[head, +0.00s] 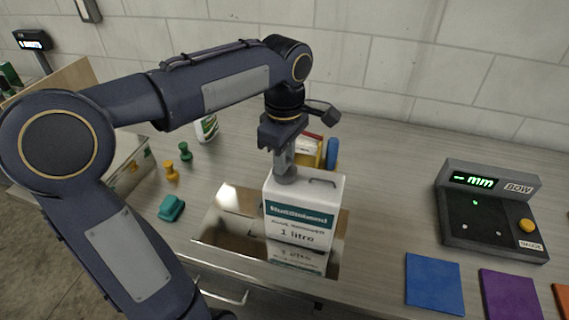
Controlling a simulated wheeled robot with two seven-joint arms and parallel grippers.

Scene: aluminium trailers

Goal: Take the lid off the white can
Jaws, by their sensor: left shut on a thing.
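The white can (296,208) is a rectangular container with a green label band and "1 litro" on its front. It stands upright on a mirror-like metal tray (222,222). A small dark handle shows on the right of its top. My left gripper (285,168) points down at the left part of the can's top and is shut on the grey lid (286,180) there. The fingers hide most of the lid, and I cannot tell whether it is seated or loose. My right gripper is not in view.
A grey gauge (492,212) with a lit display stands at right. Blue (434,284) and purple (511,296) squares lie in front of it. Colourful items stand behind the can.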

